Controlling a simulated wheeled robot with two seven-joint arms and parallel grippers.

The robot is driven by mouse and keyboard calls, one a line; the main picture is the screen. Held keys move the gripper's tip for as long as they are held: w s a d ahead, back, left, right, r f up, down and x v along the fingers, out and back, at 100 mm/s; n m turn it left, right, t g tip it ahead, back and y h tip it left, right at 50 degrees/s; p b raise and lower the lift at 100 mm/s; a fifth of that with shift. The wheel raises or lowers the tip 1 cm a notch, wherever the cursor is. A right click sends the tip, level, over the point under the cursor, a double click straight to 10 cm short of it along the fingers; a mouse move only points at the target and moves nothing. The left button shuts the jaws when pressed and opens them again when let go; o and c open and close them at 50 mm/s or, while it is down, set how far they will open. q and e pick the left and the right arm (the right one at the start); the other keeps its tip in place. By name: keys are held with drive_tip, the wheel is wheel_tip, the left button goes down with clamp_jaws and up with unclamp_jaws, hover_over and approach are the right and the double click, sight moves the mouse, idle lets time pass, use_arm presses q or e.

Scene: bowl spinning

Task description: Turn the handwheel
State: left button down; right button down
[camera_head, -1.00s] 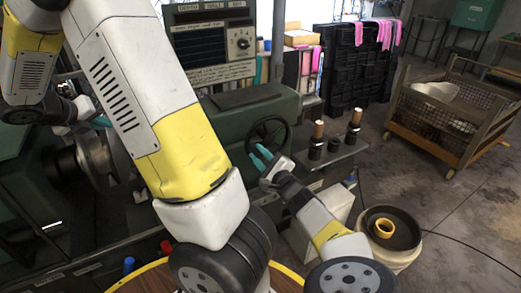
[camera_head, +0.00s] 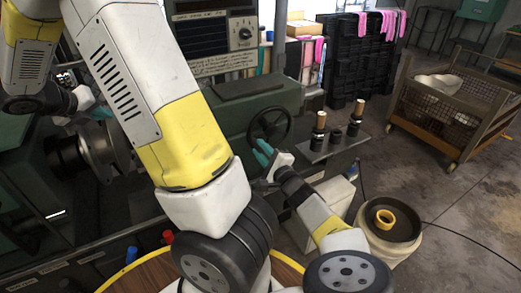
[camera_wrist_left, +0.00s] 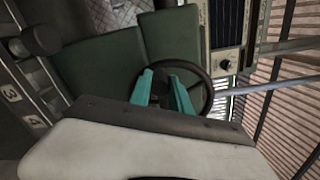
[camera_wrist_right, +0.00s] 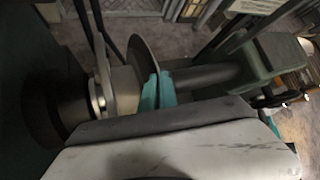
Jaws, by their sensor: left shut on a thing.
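The handwheel (camera_head: 283,121) is a dark round wheel on the front of the green machine's tailstock. It also shows in the left wrist view (camera_wrist_left: 209,96). My left gripper (camera_head: 263,152) is at the lower left part of the wheel. In the left wrist view its two teal fingers (camera_wrist_left: 162,90) stand apart, with the wheel between and behind them, and they are shut on it. My right gripper (camera_head: 100,113) is far to the left, by the machine's chuck. In the right wrist view its teal fingers (camera_wrist_right: 158,90) are close together beside a dark disc, with nothing visible between them.
The chuck (camera_head: 103,148) is at the left. Two wooden-handled tools (camera_head: 320,122) stand on a shelf right of the wheel. A bucket (camera_head: 390,248) with a yellow ring sits on the floor. A mesh cart (camera_head: 455,110) stands behind, with open floor around it.

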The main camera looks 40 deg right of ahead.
use_arm(q)
drive_tip(key=c, duration=1.4)
unclamp_jaws()
drive_tip(key=shift+a+f, duration=0.2)
drive_tip(key=shift+f, duration=0.1)
drive_tip(key=shift+c, duration=0.2)
drive_tip(key=shift+o, duration=1.2)
drive_tip(key=shift+d, duration=0.1)
drive_tip(key=shift+r, duration=0.1)
drive_tip(key=v, duration=1.2)
drive_tip(key=shift+r, duration=0.1)
